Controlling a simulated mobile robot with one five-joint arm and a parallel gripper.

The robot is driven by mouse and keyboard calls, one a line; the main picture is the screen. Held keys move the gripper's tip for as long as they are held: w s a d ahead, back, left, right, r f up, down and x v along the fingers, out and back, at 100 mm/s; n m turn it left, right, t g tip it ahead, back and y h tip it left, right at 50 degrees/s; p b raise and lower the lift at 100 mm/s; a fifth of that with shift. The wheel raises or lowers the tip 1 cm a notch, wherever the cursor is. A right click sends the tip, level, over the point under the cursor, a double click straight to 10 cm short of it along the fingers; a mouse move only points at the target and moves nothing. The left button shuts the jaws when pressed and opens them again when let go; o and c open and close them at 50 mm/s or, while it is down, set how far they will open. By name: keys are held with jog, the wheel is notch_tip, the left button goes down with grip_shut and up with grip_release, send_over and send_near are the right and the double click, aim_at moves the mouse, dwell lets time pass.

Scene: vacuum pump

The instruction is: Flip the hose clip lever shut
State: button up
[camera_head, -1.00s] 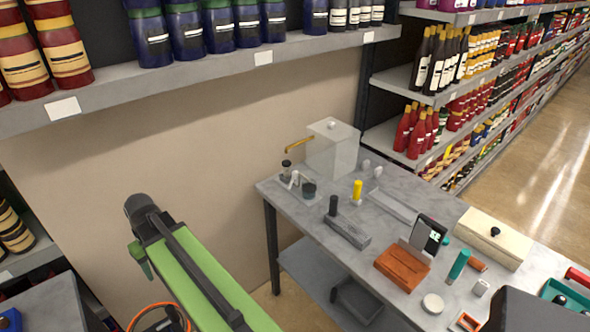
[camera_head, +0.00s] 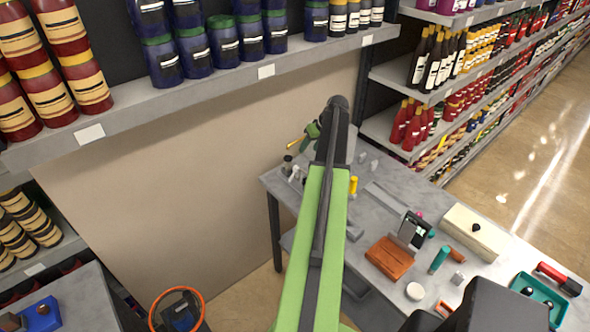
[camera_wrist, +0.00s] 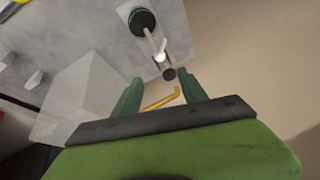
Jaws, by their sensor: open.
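The pump set stands at the back left corner of the grey table. A small white fitting (camera_head: 295,172) lies between two black-topped parts there; it also shows in the wrist view (camera_wrist: 160,55). I cannot tell for certain which part is the clip lever. A bent orange rod (camera_head: 296,142) sticks out left of the clear box; in the wrist view it (camera_wrist: 163,100) lies across the space between my fingers. My gripper (camera_head: 311,131) is open, above the corner beside the clear box (camera_wrist: 75,95). Its green fingers (camera_wrist: 156,86) hold nothing visible. My arm hides most of the box in the head view.
The table also carries a yellow-topped part (camera_head: 353,184), an orange-brown block (camera_head: 389,257), a dark display (camera_head: 413,229) and a cream box (camera_head: 483,231). A bottle shelf (camera_head: 225,75) runs along the wall at left. An orange-rimmed basket (camera_head: 177,308) stands on the floor.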

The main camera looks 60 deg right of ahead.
aim_at(297, 167)
jog(key=b+x, duration=1.5)
jog(key=x, duration=0.2)
jog(key=shift+f, duration=0.1)
grip_shut()
dwell(0.5)
